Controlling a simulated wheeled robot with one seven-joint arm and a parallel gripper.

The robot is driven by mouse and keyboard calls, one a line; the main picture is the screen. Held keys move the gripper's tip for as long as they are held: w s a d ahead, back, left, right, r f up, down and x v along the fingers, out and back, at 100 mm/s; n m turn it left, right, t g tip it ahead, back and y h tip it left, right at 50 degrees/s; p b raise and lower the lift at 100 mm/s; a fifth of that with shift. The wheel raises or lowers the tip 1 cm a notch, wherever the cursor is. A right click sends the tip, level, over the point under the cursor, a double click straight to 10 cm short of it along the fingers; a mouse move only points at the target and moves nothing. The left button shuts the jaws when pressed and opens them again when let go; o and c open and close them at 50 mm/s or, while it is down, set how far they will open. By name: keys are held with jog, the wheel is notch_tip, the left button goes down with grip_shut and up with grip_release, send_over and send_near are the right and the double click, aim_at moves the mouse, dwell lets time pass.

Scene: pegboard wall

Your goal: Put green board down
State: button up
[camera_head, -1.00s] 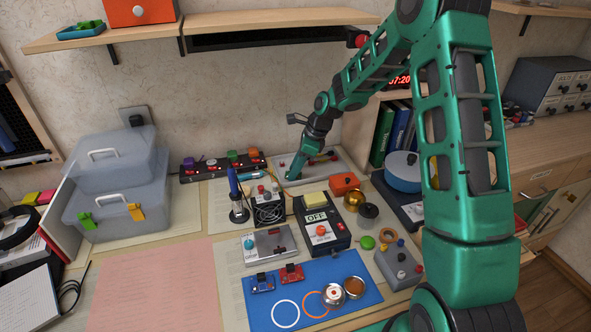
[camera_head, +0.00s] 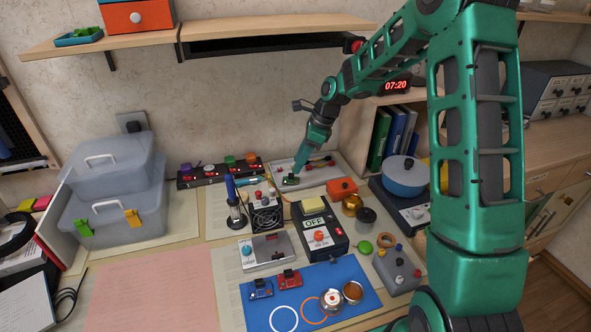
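A small dark green board (camera_head: 290,181) shows at the left front part of a pale flat tray (camera_head: 322,178) at the back of the desk. My gripper (camera_head: 296,170) points down at the board, right at its upper edge. The fingertips are too small and dark to tell whether they are shut on it. I cannot tell whether the board rests on the tray or hangs just above it. A similar blue board (camera_head: 261,288) and a red board (camera_head: 289,279) stand on a blue mat (camera_head: 352,275) at the front.
A black fan box (camera_head: 266,216) and a soldering iron stand (camera_head: 236,218) stand in front of the tray. An orange box (camera_head: 342,189) is to its right, and a power strip (camera_head: 205,172) to its left. A shelf (camera_head: 280,20) hangs above. The pink sheet (camera_head: 155,295) is clear.

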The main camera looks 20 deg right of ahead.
jog(key=s+d+r+n+h, duration=0.2)
jog(key=s+d+r+n, duration=0.4)
jog(key=s, duration=0.5)
jog(key=s+d+r+n+h, duration=0.25)
jog(key=s+d+r, duration=0.35)
jog(key=s, duration=0.5)
jog(key=s+d+n+g, duration=0.1)
jog(key=s+d+n, duration=0.3)
jog(key=s, duration=1.7)
jog(key=n, duration=0.3)
jog(key=shift+s+f+g, duration=0.3)
jog(key=shift+f+g, duration=0.05)
jog(key=shift+g, duration=0.05)
jog(key=shift+n+y, duration=0.25)
jog(key=shift+w+f, duration=0.25)
jog(key=shift+w, duration=0.35)
